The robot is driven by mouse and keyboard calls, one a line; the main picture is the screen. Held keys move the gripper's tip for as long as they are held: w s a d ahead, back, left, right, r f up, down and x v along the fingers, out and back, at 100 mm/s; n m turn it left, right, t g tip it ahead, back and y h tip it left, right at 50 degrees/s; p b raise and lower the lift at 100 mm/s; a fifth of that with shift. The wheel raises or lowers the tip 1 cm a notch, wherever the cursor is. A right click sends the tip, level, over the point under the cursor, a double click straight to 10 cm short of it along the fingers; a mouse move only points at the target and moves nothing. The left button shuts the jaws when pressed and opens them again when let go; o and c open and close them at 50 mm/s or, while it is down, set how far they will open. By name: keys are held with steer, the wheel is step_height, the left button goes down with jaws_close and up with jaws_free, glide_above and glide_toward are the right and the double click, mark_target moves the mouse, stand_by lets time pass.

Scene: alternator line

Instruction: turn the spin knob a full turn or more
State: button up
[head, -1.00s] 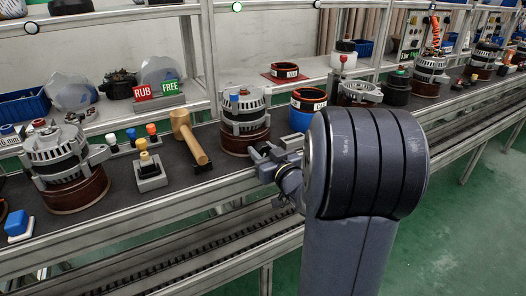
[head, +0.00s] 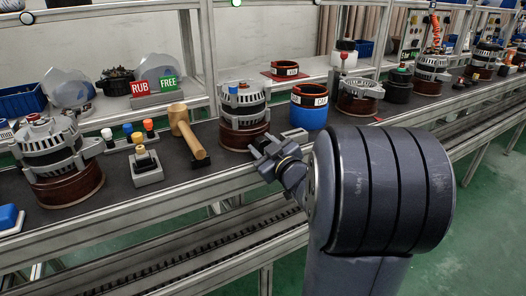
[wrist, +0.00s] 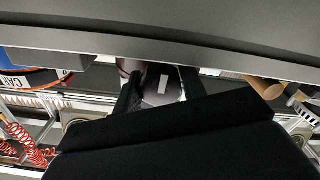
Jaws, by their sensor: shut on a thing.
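In the wrist view a dark knob (wrist: 163,88) with a short white mark on its face sits between the two dark jaws of my gripper (wrist: 160,98). My gripper is shut on this knob, which I take to be the spin knob. In the head view my gripper (head: 262,149) is at the bench's front edge, low in front of the middle alternator (head: 243,100) on its brown base. The knob itself is hidden there behind the jaws and wrist.
A wooden mallet (head: 187,132) and a grey block with a yellow-and-black button (head: 146,165) lie left of my gripper. A blue container (head: 308,115) stands to the right. Another alternator (head: 52,150) is at far left. Shelf posts rise behind.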

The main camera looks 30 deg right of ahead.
steer(key=shift+n+b, duration=0.3)
steer(key=shift+n, duration=0.2)
steer(key=o, duration=1)
steer(key=shift+c, duration=0.2)
